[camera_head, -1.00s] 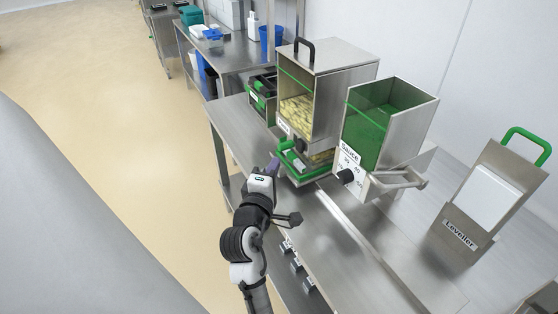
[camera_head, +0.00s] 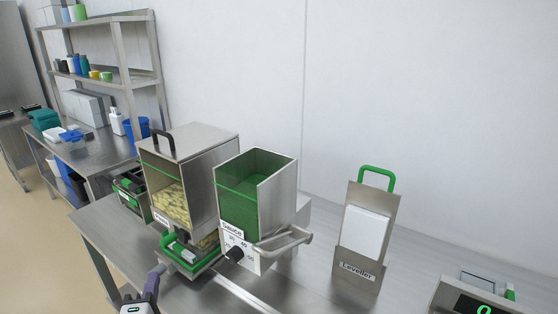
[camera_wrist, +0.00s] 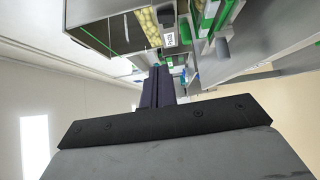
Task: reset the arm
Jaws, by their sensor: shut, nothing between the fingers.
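My gripper (camera_head: 152,284) shows at the lower left of the head view, cut off by the bottom edge. Its dark fingers are together and empty. They point up in the wrist view (camera_wrist: 158,84). The gripper is just in front of the pasta dispenser (camera_head: 208,149), a steel hopper with yellow pasta behind its window. A green-rimmed tray (camera_head: 206,264) sits under that dispenser's outlet, a little right of my fingertips. Whether the fingers touch anything cannot be told. Most of my arm is out of the head view.
The sauce dispenser (camera_head: 283,189), with a side handle, stands right of the pasta dispenser. Further right are the leveller (camera_head: 345,273) and a device with a green display (camera_head: 450,294). A shelf and side table (camera_head: 98,150) stand at the back left. The wall is behind.

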